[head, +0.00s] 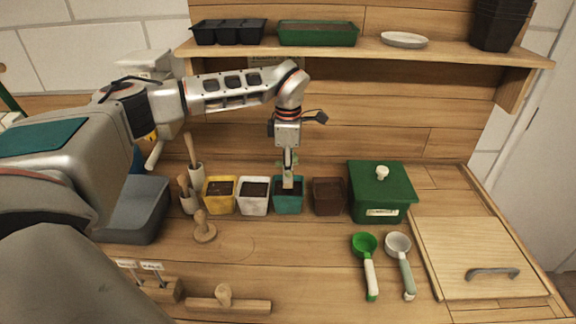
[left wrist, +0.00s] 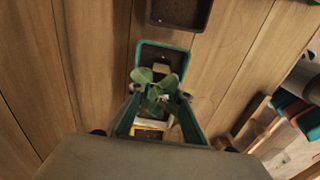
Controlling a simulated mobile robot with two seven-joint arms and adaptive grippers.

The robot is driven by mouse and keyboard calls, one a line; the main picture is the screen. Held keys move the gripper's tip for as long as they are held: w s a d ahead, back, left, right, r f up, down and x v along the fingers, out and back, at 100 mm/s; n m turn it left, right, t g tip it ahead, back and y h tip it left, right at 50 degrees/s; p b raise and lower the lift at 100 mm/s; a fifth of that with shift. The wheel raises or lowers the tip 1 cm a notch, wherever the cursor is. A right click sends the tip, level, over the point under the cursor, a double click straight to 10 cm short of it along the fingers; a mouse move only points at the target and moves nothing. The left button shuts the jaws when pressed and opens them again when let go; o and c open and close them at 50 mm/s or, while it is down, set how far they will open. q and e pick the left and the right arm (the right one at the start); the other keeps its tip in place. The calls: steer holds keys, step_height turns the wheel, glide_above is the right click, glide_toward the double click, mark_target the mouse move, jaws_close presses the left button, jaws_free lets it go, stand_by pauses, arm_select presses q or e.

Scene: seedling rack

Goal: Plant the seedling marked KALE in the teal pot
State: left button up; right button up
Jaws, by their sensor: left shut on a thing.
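My left gripper (head: 288,172) points straight down over the teal pot (head: 289,207) and is shut on a seedling (head: 283,162). In the left wrist view the seedling's green leaves (left wrist: 152,88) stick up between the fingers (left wrist: 157,104). The teal pot's rim also shows there (left wrist: 140,57), just beyond the leaves. The seedling's lower end is at or inside the pot's opening; the gripper hides whether it touches the soil. No KALE marking is readable on it. My right gripper is not in view.
The teal pot stands between a white pot (head: 253,204) and a brown pot (head: 328,201); a yellow pot (head: 219,203) is farther left. A green lidded box (head: 382,200) is at the right. Two scoops (head: 369,270) lie in front. The table before the teal pot is clear.

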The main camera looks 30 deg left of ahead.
arm_select(q)
steer(key=shift+f, duration=0.85)
steer(key=shift+f+b, duration=0.3)
steer(key=shift+f, duration=0.25)
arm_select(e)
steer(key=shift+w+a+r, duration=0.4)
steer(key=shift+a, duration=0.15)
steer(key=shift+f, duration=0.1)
arm_select(q)
steer(key=o, duration=1)
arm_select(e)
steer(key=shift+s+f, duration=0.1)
arm_select(q)
steer(key=shift+r, duration=0.1)
